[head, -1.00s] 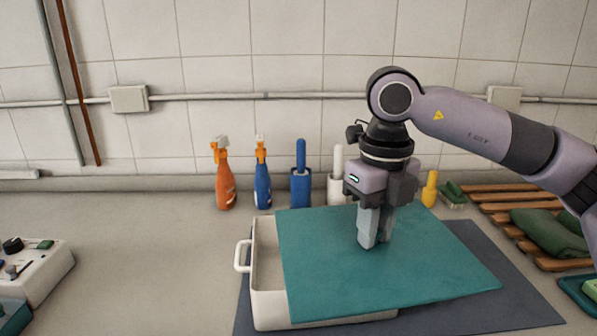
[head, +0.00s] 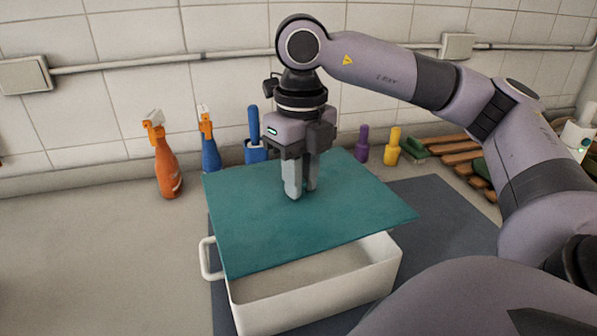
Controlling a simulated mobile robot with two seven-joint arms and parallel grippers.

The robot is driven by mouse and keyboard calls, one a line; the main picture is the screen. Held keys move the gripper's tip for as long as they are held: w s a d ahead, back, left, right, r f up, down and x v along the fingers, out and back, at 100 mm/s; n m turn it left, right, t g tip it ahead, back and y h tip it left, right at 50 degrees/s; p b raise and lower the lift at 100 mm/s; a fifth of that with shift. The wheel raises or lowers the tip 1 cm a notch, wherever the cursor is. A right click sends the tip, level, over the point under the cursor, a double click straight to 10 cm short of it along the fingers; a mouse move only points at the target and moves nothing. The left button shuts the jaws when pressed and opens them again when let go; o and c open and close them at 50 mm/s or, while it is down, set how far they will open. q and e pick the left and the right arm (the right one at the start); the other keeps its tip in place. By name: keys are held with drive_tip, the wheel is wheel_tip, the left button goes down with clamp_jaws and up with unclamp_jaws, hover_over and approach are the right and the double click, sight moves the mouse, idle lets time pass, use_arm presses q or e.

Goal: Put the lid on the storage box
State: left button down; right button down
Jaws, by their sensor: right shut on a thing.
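The white storage box (head: 322,292) with a side handle stands on a dark grey mat. The teal lid (head: 350,215) is a flat sheet over the back and left part of the box. The box's front opening shows below the lid's near edge, and the lid is turned relative to the box. I cannot tell whether the lid touches the rim. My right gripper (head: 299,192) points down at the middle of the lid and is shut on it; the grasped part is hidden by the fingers. My left gripper is not in view.
An orange spray bottle (head: 167,160), a blue spray bottle (head: 210,152) and a blue brush holder (head: 255,152) stand behind the box by the wall. Purple (head: 362,145) and yellow (head: 392,148) bottles stand back right, near wooden slats (head: 460,148). The counter at left is clear.

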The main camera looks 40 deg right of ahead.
drive_tip(key=shift+f+b, duration=1.9)
drive_tip(key=shift+f, duration=0.85)
drive_tip(key=shift+f+m, duration=0.15)
drive_tip(key=shift+m, duration=0.15)
drive_tip(key=shift+f+b, duration=0.45)
drive_tip(key=shift+b, duration=0.35)
idle(0.9)
idle(0.3)
drive_tip(key=shift+c, duration=2.3)
unclamp_jaws()
drive_tip(key=shift+r, duration=0.15)
